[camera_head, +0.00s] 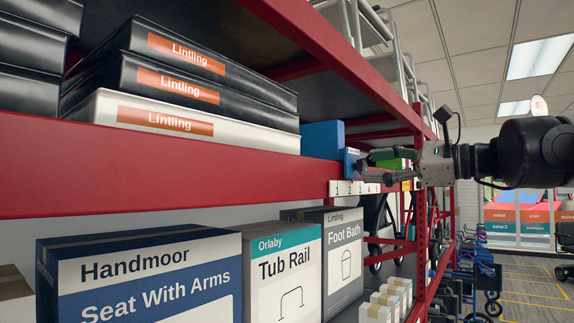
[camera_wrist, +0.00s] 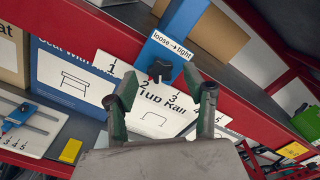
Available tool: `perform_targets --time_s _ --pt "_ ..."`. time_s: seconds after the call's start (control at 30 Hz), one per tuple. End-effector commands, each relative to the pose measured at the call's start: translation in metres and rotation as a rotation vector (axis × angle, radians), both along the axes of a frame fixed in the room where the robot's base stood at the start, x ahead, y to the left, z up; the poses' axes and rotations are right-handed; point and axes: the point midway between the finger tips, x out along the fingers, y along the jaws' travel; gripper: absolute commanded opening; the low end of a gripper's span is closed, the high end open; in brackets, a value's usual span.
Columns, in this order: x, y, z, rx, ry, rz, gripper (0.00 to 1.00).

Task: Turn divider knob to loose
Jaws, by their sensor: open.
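The divider knob (camera_wrist: 160,71) is a small black star-shaped knob on the front of the blue divider (camera_wrist: 178,38). A white label (camera_wrist: 173,46) above it reads "loose → tight". The divider's blue front (camera_head: 350,160) also shows at the shelf edge in the head view; the knob cannot be made out there. My gripper (camera_wrist: 167,86) is open and empty, its two fingers apart on either side of the knob in the picture. I cannot tell whether they touch it. In the head view my gripper (camera_head: 366,167) reaches in from the right, close to the divider.
A white numbered strip (camera_head: 354,189) runs along the red shelf beam (camera_head: 150,165). Black and white Lintling boxes (camera_head: 180,115) lie left of the divider. Below stand Tub Rail (camera_head: 283,275) and Foot Bath (camera_head: 345,255) boxes. A second blue divider (camera_wrist: 20,115) shows lower left in the wrist view.

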Motion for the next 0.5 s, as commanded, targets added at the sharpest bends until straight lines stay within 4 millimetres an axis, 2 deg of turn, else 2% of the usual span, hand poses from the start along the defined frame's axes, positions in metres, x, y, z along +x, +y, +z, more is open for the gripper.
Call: perform_targets --time_s 0.2,0.5 --pt "0.013 0.016 0.000 0.000 0.000 0.000 0.47" --pt "0.016 0.018 0.000 0.000 0.000 0.000 0.47"
